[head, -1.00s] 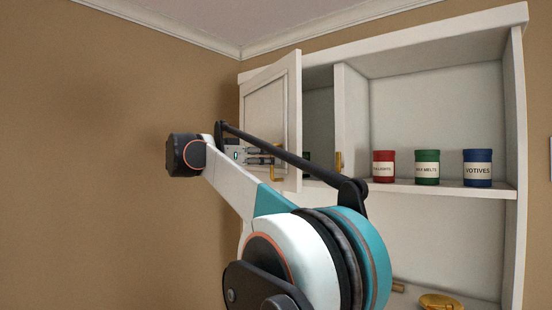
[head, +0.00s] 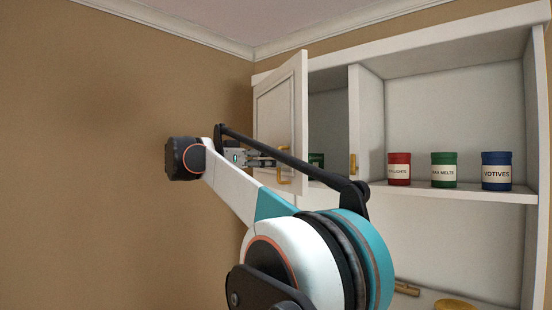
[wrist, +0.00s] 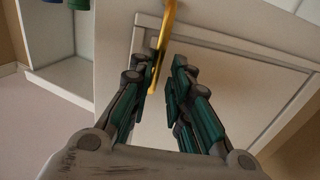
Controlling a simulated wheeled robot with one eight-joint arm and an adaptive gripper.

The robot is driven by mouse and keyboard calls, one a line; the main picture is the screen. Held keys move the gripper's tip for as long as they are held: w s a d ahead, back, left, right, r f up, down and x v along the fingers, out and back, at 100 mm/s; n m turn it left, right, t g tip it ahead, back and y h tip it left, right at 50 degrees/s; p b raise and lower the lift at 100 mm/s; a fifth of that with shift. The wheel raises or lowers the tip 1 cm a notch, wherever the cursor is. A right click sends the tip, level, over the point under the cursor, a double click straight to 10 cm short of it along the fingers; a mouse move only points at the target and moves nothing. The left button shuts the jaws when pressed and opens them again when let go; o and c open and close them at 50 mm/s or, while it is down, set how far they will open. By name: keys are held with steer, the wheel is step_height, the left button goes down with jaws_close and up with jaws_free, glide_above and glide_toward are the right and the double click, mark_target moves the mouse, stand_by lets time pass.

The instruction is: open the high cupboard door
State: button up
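The high cupboard door (head: 276,125) is a white framed panel at the upper left of the white cupboard. It stands partly open, swung out from its left side, with a dark gap at its right. Its brass handle (head: 284,168) is near the lower right edge. The handle also shows in the wrist view (wrist: 164,38). My gripper (head: 272,160) is at the handle. In the wrist view its fingers (wrist: 160,82) are apart, with the handle between them, close to the left finger and with a gap to the right one. Whether it touches is unclear.
On the open shelf right of the door stand a red can (head: 399,170), a green can (head: 444,170) and a blue can (head: 496,171). Another green can (head: 316,161) shows behind the door. A bare tan wall (head: 90,150) is at the left.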

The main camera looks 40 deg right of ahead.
steer(key=w+a+p, duration=0.3)
steer(key=w+a, duration=0.1)
steer(key=a, duration=0.7)
steer(key=shift+a+p, duration=0.3)
stand_by(0.7)
steer(key=shift+c, duration=0.5)
